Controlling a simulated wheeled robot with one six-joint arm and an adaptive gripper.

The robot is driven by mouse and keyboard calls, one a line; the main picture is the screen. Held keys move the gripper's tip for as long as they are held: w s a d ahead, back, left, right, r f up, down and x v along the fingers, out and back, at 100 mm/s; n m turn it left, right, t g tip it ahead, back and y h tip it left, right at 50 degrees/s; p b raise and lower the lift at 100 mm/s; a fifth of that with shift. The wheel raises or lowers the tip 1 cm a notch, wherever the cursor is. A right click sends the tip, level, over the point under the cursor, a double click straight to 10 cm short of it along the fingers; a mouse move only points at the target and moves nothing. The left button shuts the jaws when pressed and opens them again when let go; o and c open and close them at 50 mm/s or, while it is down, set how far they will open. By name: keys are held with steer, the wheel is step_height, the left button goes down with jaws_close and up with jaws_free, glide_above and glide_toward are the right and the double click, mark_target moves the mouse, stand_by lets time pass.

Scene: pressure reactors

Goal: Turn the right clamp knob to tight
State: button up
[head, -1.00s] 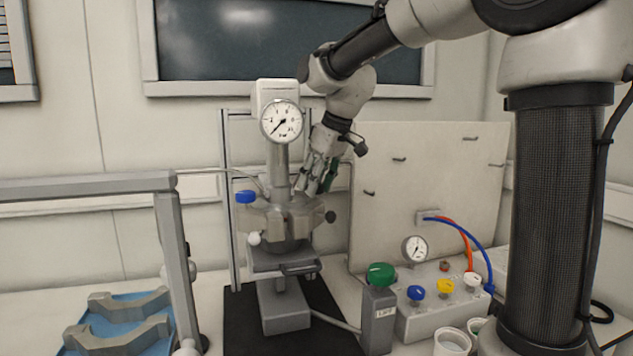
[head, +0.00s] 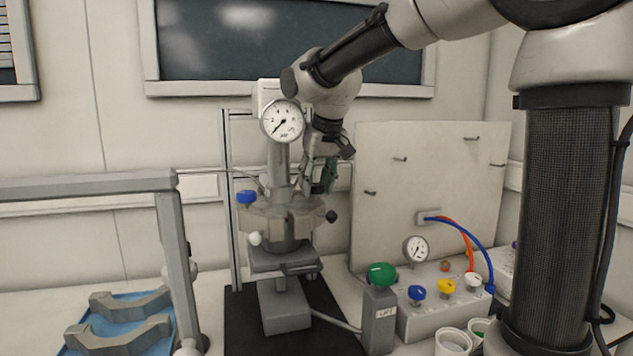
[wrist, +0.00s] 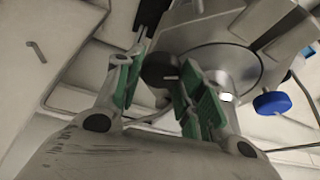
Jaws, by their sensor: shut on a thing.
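The pressure reactor (head: 290,220) stands at the centre of the head view, with a round gauge (head: 282,121) above its vessel. My gripper (head: 312,188) points down at the right side of the reactor's top, just right of its central column. In the wrist view, a round dark knob (wrist: 159,70) with a pale line on its face sits between the green-padded fingers of my gripper (wrist: 158,84), which is shut on it. I take it for the right clamp knob; in the head view the fingers and lid hide it. How far it is turned cannot be told.
A blue knob (head: 246,197) sits at the reactor's left, and a black ball knob (head: 331,216) sticks out at its right. An upright panel (head: 430,180) stands close on the right. A green-topped lift post (head: 380,310) and a valve box (head: 440,315) stand in front.

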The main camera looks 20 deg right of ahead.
steer(key=o, duration=1)
steer(key=v, duration=0.7)
steer(key=shift+r, duration=0.3)
steer(key=shift+s, duration=0.1)
